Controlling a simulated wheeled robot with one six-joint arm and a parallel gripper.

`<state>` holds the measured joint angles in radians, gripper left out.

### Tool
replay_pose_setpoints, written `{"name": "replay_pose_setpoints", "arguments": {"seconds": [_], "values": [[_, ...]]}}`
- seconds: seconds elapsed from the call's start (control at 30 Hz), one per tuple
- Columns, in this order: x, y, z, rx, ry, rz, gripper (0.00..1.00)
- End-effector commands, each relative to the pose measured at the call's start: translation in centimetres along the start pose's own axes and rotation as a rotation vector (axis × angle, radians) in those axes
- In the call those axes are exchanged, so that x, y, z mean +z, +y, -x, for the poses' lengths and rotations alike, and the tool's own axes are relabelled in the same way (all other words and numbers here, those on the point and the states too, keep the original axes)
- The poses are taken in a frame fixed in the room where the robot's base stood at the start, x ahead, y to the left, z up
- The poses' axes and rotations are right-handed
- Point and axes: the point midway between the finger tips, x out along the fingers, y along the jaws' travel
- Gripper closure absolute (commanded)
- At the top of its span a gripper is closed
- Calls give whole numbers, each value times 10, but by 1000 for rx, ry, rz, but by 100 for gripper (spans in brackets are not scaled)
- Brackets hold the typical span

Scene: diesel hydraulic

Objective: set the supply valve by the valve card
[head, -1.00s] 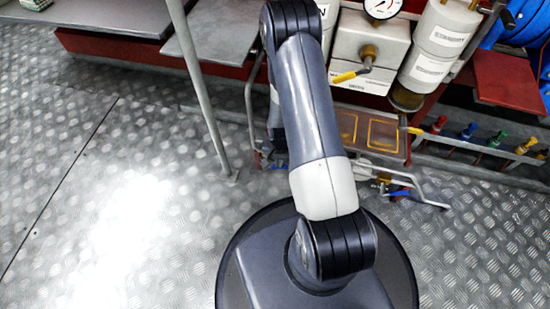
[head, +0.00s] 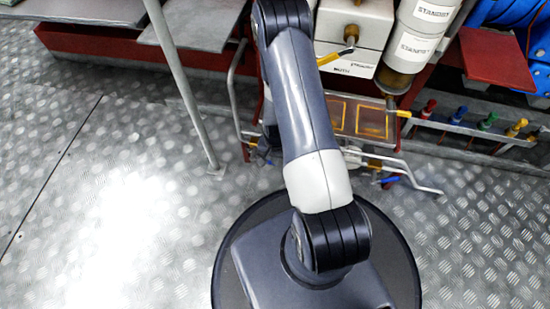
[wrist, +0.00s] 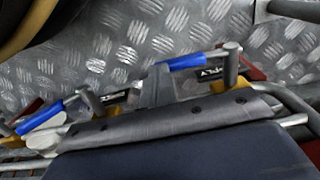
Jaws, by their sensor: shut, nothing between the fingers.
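In the wrist view, my gripper (wrist: 158,86) shows as grey fingers together, empty. They are close beside a valve with a blue lever (wrist: 183,62); whether they touch it I cannot tell. A dark label (wrist: 216,74) next to this lever is only partly readable, perhaps ending in "PLY". A second blue lever (wrist: 40,117) is at the left, with another dark label. In the head view, a small blue lever (head: 390,180) shows low by the pipe frame; my arm hides my gripper there. I make out no valve card.
A white box (head: 352,35) carries a yellow-handled valve (head: 330,59). Below it is a shelf (head: 338,118) with yellow outlined rectangles. A rail with coloured handles (head: 488,121) runs right. A bent grey pipe (head: 425,187) sticks out over the floor. Tread-plate floor (head: 100,200) is clear at left.

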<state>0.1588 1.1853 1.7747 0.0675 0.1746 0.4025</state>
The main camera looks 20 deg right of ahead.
Motion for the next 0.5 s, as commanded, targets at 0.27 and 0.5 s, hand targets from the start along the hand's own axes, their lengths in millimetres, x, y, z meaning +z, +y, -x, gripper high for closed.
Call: {"name": "replay_pose_setpoints", "arguments": {"seconds": [0.27,0.5], "values": [[1,2,-5,2,-3,-1,100],[1,3,-2,3,-4,-2,100]]}}
